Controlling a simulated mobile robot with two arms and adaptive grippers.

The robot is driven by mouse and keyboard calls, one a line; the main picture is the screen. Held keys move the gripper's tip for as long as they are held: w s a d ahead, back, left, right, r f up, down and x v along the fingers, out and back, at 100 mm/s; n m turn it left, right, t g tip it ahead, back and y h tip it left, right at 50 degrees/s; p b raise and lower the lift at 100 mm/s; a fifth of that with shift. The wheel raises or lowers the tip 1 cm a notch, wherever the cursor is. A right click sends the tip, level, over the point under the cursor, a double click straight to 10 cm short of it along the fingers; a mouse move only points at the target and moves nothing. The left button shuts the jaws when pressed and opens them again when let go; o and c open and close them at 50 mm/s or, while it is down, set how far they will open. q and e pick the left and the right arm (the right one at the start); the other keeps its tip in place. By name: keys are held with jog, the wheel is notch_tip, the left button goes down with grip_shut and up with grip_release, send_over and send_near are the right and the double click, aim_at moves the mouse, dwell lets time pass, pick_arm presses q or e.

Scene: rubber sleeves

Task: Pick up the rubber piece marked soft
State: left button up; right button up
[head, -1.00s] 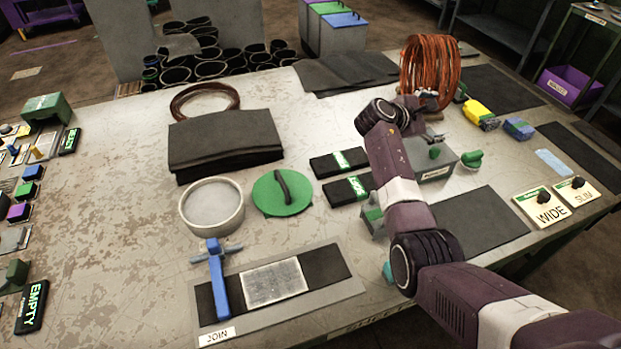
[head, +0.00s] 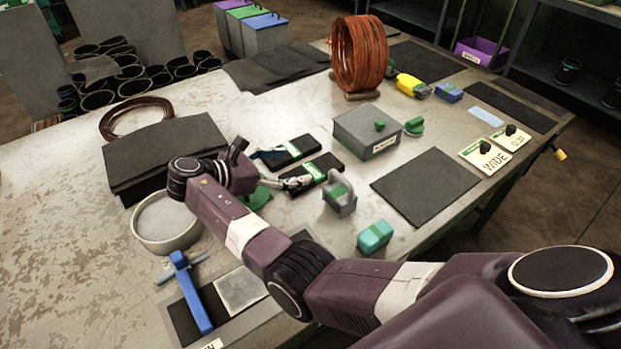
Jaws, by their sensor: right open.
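Two flat black rubber pieces with green-and-white labels lie side by side near the table's middle in the head view: a far one (head: 290,152) and a near one (head: 318,172). The lettering is too small and partly covered, so I cannot tell which is marked soft. My right gripper (head: 284,168) is open at the left ends of the pieces, one finger by the far piece and the other by the near one. It holds nothing. I cannot tell whether the fingers touch the rubber. My left gripper is out of view.
A grey lidded box (head: 368,132), a grey handled block (head: 340,198) and a teal block (head: 375,236) stand to the right. A round dish (head: 165,222) and stacked black sheets (head: 150,160) lie left. A copper coil (head: 358,55) stands behind. A green lid is partly hidden by my arm.

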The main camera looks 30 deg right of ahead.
aim_at(326, 163)
jog(key=x, duration=0.4)
jog(key=p+x, duration=0.1)
jog(key=x, duration=0.6)
jog(key=shift+s+d+f, duration=0.2)
jog(key=shift+s+d, duration=0.1)
jog(key=shift+d, duration=0.05)
jog(key=c, duration=1.5)
